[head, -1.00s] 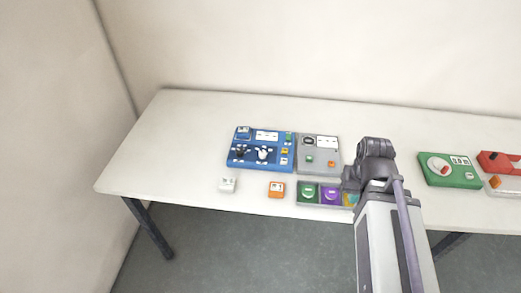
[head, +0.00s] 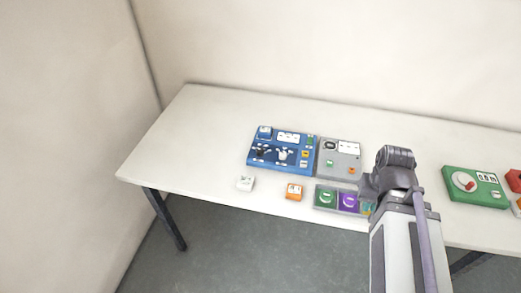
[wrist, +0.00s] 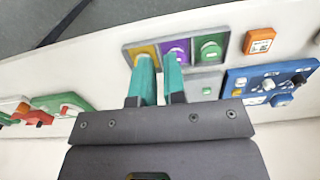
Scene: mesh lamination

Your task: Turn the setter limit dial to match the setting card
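I cannot tell for sure which dial is the setter limit dial or which piece is the setting card. A green box (head: 453,190) with a white dial, red pointer and number display is at the right. My gripper (wrist: 158,57) has two teal fingers, apart and empty, over the tray of coloured squares.
The tray (head: 317,204) holds green, purple and yellow squares at the table's front edge. A small white block (head: 245,183) and an orange block (head: 294,192) lie left of it. Red and orange pieces are cut off at the right. The table's left end is clear.

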